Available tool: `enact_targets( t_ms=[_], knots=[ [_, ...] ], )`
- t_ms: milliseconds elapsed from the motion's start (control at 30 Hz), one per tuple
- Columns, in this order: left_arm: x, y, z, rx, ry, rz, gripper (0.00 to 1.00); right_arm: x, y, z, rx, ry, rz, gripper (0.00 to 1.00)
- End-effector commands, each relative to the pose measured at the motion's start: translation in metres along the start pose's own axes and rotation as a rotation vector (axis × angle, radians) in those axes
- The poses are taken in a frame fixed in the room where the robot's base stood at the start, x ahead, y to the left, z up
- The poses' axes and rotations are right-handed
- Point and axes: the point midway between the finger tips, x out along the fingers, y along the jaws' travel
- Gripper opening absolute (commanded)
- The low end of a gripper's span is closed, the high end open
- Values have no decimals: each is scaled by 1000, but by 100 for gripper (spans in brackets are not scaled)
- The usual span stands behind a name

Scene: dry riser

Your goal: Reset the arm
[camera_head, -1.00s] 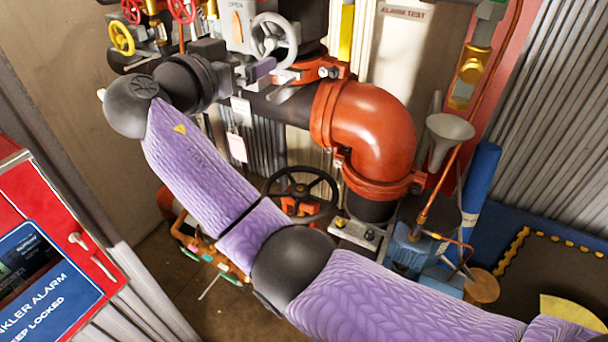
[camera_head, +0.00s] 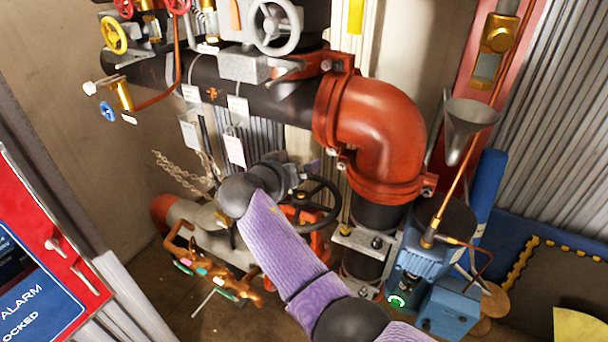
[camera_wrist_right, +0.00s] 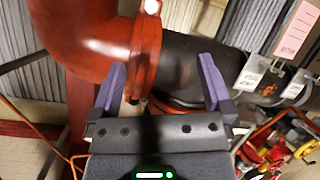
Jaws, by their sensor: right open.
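My right arm, in a purple sleeve with dark joints, reaches up from the bottom right in the head view. My right gripper (camera_head: 308,168) is near the black handwheel (camera_head: 322,208), partly overlapping it in the picture; I cannot tell whether they touch. In the right wrist view, the gripper (camera_wrist_right: 164,82) has its two purple fingers apart with nothing held between them. Beyond them are the red pipe elbow (camera_wrist_right: 85,35) and a dark pipe (camera_wrist_right: 190,70). My left gripper is not in view.
The red elbow (camera_head: 385,125) stands just right of the gripper. A grey handwheel (camera_head: 276,27) is above. A blue pump (camera_head: 422,255) and a grey funnel (camera_head: 468,125) are at right. A red alarm cabinet (camera_head: 50,225) is at lower left. Hanging tags (camera_head: 235,150) are left of the gripper.

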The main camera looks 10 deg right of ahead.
Motion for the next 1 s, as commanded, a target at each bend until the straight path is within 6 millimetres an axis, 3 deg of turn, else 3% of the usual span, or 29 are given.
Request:
enact_targets(
  t_ms=[467, 567, 667, 700, 800, 900, 1000],
  knots=[
    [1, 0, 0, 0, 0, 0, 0, 2, -2, 6, -10, -8, -6, 100],
    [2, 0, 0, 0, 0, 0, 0, 5, 0, 21, -10, -43, -17, 100],
    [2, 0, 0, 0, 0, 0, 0, 8, 12, 82, -15, -192, -70, 100],
    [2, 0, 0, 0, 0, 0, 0, 6, 20, 115, -20, -270, -104, 100],
    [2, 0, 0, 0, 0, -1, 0, -9, 44, 184, -44, -429, -198, 100],
    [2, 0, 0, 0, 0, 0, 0, -33, 67, 231, -75, -529, -288, 100],
    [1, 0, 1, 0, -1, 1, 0, -58, 88, 261, -111, -593, -372, 100]
  ],
)
